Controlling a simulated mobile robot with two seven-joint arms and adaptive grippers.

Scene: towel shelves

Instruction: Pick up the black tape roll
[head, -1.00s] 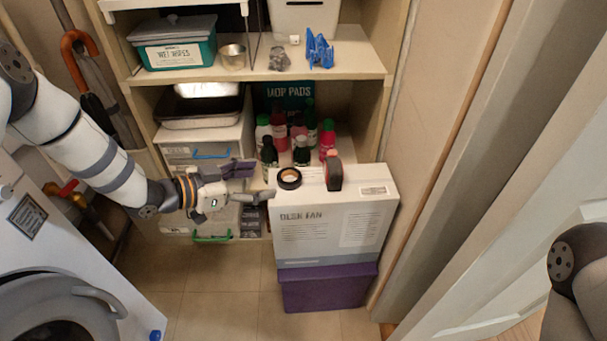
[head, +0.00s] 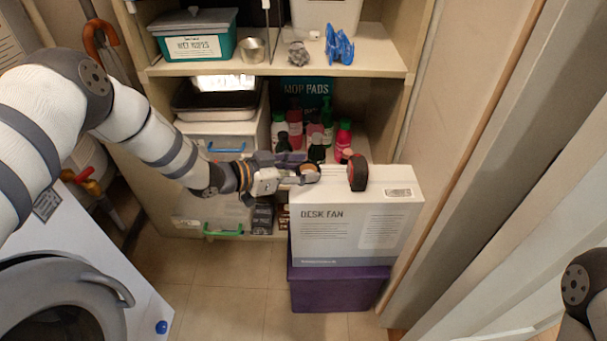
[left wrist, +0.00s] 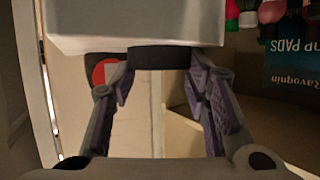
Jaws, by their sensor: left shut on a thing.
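The black tape roll (head: 311,168) is at the top of the white desk fan box (head: 352,233), near its left end. My left gripper (head: 303,175) reaches in from the left and is shut on the roll. In the left wrist view, the roll (left wrist: 163,57) shows as a dark band between the two fingertips (left wrist: 160,75), against the pale box (left wrist: 130,22). The fingers partly cover the roll in the head view. I cannot tell whether it is clear of the box top. My right gripper is out of view.
A red and black tape-measure-like object (head: 357,173) stands on the box just right of the roll. Several bottles (head: 295,125) stand on the shelf behind. A purple box (head: 338,289) supports the fan box. A washing machine (head: 75,270) is at the left.

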